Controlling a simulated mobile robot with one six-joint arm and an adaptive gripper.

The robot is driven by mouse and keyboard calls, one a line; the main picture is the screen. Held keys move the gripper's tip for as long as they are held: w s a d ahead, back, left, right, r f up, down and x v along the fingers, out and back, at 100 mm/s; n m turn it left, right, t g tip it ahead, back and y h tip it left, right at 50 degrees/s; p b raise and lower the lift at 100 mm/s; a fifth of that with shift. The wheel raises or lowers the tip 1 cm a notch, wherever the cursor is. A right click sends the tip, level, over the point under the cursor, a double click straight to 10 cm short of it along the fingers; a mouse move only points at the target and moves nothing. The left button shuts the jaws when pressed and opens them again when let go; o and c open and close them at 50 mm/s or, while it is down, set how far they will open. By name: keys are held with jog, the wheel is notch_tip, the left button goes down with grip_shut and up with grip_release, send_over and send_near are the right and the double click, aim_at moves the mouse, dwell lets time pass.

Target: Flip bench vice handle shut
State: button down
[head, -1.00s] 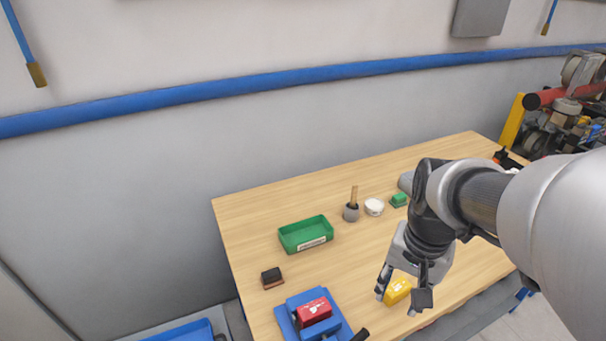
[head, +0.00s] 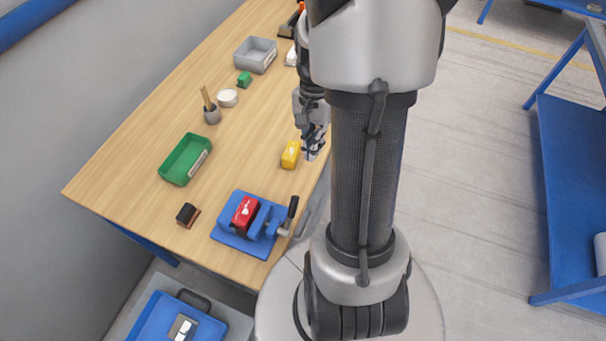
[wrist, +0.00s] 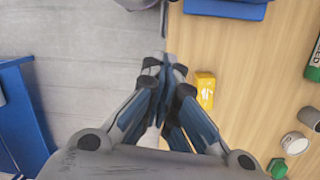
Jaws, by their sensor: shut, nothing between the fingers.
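The blue bench vice (head: 232,236) stands at the near end of the wooden table in the head view, with a red block (head: 244,214) seated at its jaws. Its dark handle (head: 292,208) sticks up at the vice's right side, near the table edge. Part of the blue vice base shows at the top of the wrist view (wrist: 225,9). My gripper (head: 310,154) is shut and empty, above the table's right edge beside a yellow block (head: 290,155). In the wrist view my fingertips (wrist: 165,66) are together, apart from the yellow block (wrist: 205,90) and the vice.
A green bin (head: 184,159), a dark block (head: 187,214), a grey cup with a stick (head: 211,114), a white round item (head: 228,98), a small green block (head: 244,78) and a grey bin (head: 255,55) stand on the table. Open floor lies right of the table.

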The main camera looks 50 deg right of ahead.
notch_tip(320, 180, down, 10)
jog(key=s+a+b, duration=0.1)
jog(key=a+b, duration=0.1)
jog(key=b, duration=0.1)
jog(key=a+r, duration=0.2)
jog(key=a, duration=0.1)
jog(key=shift+s+r, duration=0.1)
jog(key=shift+s, duration=0.25)
